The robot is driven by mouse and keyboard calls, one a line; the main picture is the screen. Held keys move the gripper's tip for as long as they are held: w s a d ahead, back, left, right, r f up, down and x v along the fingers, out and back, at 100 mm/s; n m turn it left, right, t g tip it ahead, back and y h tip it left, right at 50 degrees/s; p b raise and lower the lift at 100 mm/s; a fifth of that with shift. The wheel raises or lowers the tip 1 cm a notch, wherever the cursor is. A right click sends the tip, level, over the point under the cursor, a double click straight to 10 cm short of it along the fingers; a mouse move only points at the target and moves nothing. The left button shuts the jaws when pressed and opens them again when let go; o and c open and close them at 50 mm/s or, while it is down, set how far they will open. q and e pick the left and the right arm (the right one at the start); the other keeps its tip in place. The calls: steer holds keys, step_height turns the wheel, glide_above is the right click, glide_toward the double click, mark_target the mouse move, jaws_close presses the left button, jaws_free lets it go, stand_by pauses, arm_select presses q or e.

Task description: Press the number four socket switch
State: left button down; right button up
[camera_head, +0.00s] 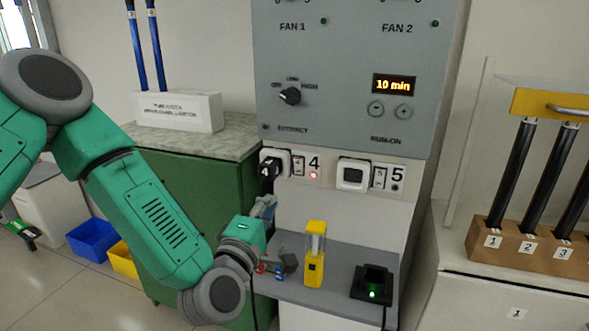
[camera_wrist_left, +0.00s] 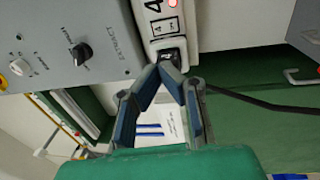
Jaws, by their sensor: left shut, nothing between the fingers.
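The number four socket (camera_head: 282,158) is on the cabinet's front strip, with a black plug (camera_head: 267,171) marked 4 in it. Its small rocker switch (camera_head: 298,165) sits right of the plug, beside the printed 4 and a lit red light (camera_head: 313,175). The switch also shows in the left wrist view (camera_wrist_left: 164,27), above the plug (camera_wrist_left: 170,55). My left gripper (camera_head: 268,202) is just below the plug in the head view. In the left wrist view its fingertips (camera_wrist_left: 170,72) meet, empty, close by the plug; contact cannot be told. My right gripper is not in view.
The number five socket (camera_head: 353,174) and its switch (camera_head: 379,177) are to the right. A yellow device (camera_head: 315,255) and a black holder (camera_head: 372,283) with a green light stand on the shelf (camera_head: 333,285) below. A black cable (camera_wrist_left: 260,101) runs from the plug.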

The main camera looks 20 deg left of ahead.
mark_target(296, 163)
arm_select(q)
steer(key=w+b, duration=0.1)
steer(key=w, duration=0.3)
steer(key=w+r+b, duration=0.1)
steer(key=w, duration=0.8)
steer(key=shift+d+r+b, duration=0.25)
steer(key=shift+b, duration=0.15)
steer(key=shift+w+d+r, duration=0.1)
steer(key=shift+w, duration=0.3)
steer(key=shift+w+r, duration=0.1)
steer(key=shift+w, duration=0.2)
